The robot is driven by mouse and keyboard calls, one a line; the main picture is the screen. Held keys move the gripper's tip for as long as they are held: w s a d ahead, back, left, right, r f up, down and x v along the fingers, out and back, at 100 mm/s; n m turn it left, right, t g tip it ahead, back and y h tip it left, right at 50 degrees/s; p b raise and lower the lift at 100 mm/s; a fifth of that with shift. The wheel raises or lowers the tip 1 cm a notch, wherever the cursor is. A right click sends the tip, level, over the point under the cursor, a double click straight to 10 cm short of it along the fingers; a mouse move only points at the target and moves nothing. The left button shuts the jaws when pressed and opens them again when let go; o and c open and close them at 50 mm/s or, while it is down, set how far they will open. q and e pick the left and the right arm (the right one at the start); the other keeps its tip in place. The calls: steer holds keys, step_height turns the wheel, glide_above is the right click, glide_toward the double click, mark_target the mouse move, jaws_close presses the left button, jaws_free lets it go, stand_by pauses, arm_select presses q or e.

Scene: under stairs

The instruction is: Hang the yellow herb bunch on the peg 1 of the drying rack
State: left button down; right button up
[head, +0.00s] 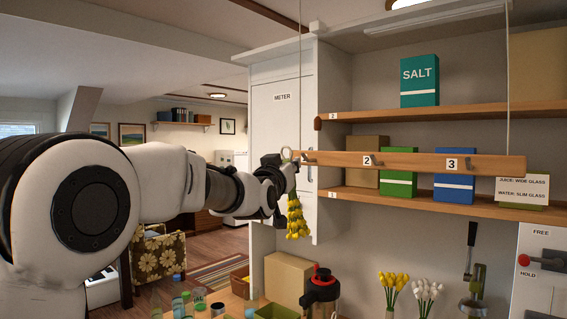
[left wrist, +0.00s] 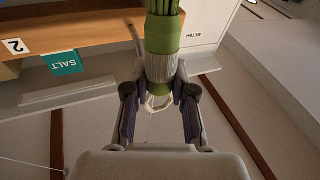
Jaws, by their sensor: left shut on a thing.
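The yellow herb bunch (head: 297,217) hangs flowers down below my left gripper (head: 283,178) at the left end of the drying rack (head: 415,161). The left gripper is shut on its wrapped stem end; in the left wrist view the fingers (left wrist: 160,105) sit either side of the pale wrap (left wrist: 161,68). The bunch's light loop (head: 286,153) stands up above the gripper, near peg 1 (head: 308,160). I cannot tell whether loop and peg touch. The number by peg 1 is hidden by the gripper. Peg 2 (head: 374,160) and peg 3 (head: 469,163) are bare. My right gripper is out of view.
The rack bar hangs on thin cords before shelves (head: 430,114) with a salt box (head: 419,81), a green box (head: 398,184) and a blue box (head: 454,188). A meter cabinet (head: 283,120) stands behind. Below are a flask (head: 320,292), yellow flowers (head: 393,281) and white flowers (head: 427,290).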

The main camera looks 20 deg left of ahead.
arm_select(q)
steer(key=shift+w+d+p, duration=0.3)
steer(key=shift+w+p, duration=0.15)
steer(key=shift+w, duration=0.4)
steer(key=shift+w+d+p, duration=0.25)
steer(key=shift+w+p, duration=0.25)
steer(key=shift+w, duration=0.1)
steer(key=shift+w+d+p, duration=0.4)
steer(key=shift+w+p, duration=0.3)
steer(key=shift+p, duration=0.1)
steer(key=shift+w+d+f+p, duration=0.2)
steer(key=shift+w+f+p, duration=0.15)
steer(key=shift+w, duration=0.1)
steer(key=shift+w+d+f+p, duration=0.15)
steer(key=shift+w+f+p, duration=0.1)
steer(key=shift+w+f, duration=0.15)
